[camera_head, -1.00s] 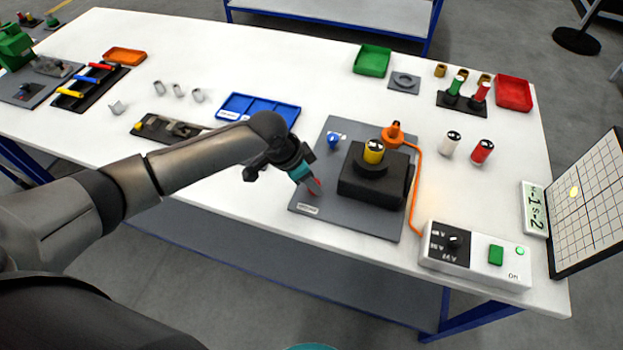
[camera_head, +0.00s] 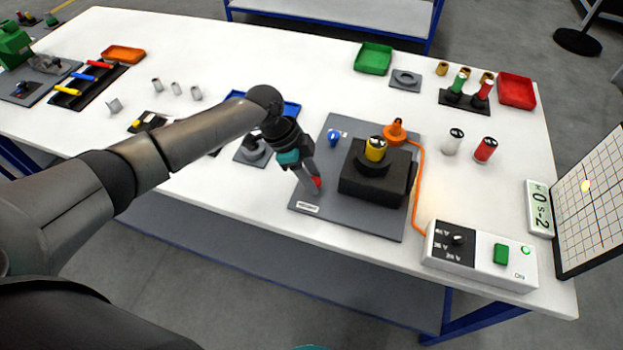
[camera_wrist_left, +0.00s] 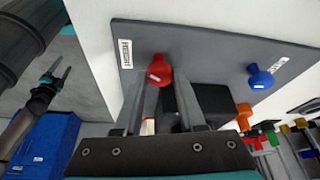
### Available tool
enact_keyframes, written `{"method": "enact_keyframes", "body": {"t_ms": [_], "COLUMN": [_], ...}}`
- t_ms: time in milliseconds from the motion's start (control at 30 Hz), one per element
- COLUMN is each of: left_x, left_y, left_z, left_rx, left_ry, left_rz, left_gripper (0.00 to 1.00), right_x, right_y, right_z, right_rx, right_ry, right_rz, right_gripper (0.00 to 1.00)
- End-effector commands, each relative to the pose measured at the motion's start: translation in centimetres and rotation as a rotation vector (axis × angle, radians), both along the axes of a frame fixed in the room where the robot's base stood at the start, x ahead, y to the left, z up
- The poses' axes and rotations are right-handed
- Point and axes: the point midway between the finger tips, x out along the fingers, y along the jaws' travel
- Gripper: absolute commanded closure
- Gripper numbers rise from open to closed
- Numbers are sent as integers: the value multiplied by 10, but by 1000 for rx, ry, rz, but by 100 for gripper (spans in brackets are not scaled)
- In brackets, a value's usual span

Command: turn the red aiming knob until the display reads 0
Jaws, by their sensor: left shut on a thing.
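The red aiming knob (camera_wrist_left: 159,71) sits on the grey plate by a white label, partly hidden by my fingers in the head view (camera_head: 317,182). My left gripper (camera_head: 312,186) is shut on the red knob; its fingers reach the knob in the left wrist view (camera_wrist_left: 161,84). A yellow spot (camera_head: 586,186) shows on the screen (camera_head: 592,205). My right gripper (camera_wrist_left: 64,64) shows small at the left of the left wrist view, its fingers apart.
A blue knob (camera_head: 333,136) stands farther back on the grey plate (camera_head: 345,212). A black block with a yellow cylinder (camera_head: 375,149) stands beside my left gripper. An orange cable (camera_head: 417,180) runs to the control box (camera_head: 480,256). White and red cylinders stand to the right.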

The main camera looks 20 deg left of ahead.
Motion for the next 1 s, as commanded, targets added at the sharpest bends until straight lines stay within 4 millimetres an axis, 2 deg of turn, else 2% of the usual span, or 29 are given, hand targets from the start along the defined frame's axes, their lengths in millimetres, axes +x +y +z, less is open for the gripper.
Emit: {"method": "enact_keyframes", "body": {"t_ms": [400,933,967,1000], "left_x": [2,1,1,1], "left_y": [0,0,0,0], "left_z": [0,0,0,0], "left_rx": [0,0,0,0], "left_ry": [-1,-1,-1,-1], "left_rz": [-192,-216,-216,-216], "left_gripper": [100,100,58,54], "right_x": [0,0,0,0], "right_y": [0,0,0,0], "right_z": [-14,-15,-15,-15], "right_rx": [0,1,1,1], "right_ry": [0,0,0,0], "right_rz": [0,0,0,0], "right_gripper": [38,38,38,38]}}
